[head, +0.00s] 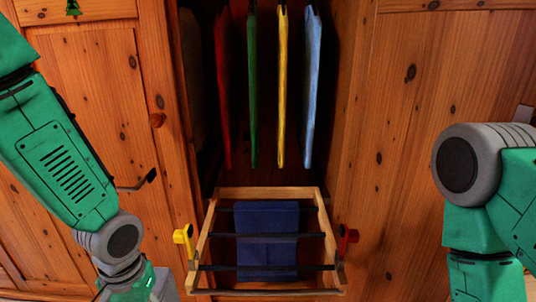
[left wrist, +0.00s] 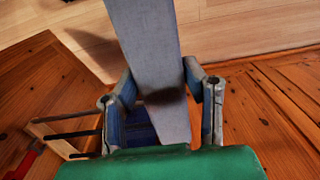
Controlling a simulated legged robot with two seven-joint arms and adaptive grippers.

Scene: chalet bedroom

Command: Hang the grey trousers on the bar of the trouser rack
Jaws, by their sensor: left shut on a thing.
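The grey trousers (left wrist: 150,45) show in the left wrist view as a long flat grey panel between the fingers of my left gripper (left wrist: 158,100), which is shut on them. A dark patch lies on the cloth between the fingers. The trouser rack (head: 202,250) is in the head view at bottom centre, a wooden frame with several dark bars. Part of it also shows at lower left in the left wrist view (left wrist: 45,130), beside my left gripper. The head view cuts off both grippers and does not show the grey trousers.
Blue trousers (head: 266,222) hang in the rack's middle. Red (head: 224,90), green (head: 252,90), yellow (head: 282,90) and light blue (head: 312,90) garments hang above. A yellow piece (head: 183,236) and a red piece (head: 348,238) flank the rack. Wooden doors (head: 440,90) stand either side.

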